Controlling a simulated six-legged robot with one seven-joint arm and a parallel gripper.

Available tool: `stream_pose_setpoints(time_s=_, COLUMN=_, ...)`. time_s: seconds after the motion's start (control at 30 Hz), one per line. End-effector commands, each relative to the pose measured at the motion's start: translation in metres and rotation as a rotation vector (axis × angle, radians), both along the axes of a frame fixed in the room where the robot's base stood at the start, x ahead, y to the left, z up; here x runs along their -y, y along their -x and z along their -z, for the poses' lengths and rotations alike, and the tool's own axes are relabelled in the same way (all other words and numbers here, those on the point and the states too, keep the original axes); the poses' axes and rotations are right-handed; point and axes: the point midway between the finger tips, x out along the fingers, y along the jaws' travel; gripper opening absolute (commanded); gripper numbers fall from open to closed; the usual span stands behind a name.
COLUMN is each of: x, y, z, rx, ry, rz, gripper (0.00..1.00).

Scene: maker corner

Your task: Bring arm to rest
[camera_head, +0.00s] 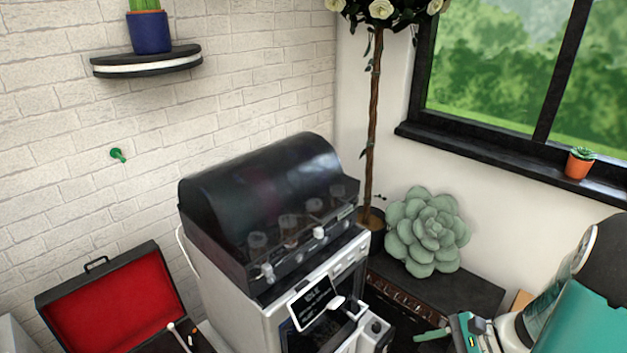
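My arm (575,315), teal, white and black, reaches in from the lower right corner. My gripper (436,335) seems to be at its left end, low in the picture, with one teal finger-like part pointing left. The lower part is cut off by the picture's bottom edge, so I cannot tell whether it is open or shut. I see nothing held in it. It appears in front of a low dark cabinet and to the right of a white machine (245,318) with a dark domed hood.
A large green succulent (427,232) sits on the dark cabinet (470,287). A slim potted tree (375,130) stands behind. An open red-lined case (105,305) is at lower left. A small potted plant (579,163) is on the window sill, and a wall shelf (148,62) is upper left.

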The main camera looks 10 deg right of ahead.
Motion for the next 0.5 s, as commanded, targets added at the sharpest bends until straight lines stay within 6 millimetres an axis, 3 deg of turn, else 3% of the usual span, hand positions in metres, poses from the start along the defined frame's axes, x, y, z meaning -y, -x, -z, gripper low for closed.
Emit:
stream_pose_setpoints(time_s=0.2, x=-0.048, y=0.003, z=-0.042, rx=0.066, ry=0.298, rz=-0.315, gripper=0.37)
stream_pose_setpoints(time_s=0.5, x=-0.095, y=0.016, z=-0.094, rx=0.243, ry=0.708, rz=-0.682, gripper=0.37)
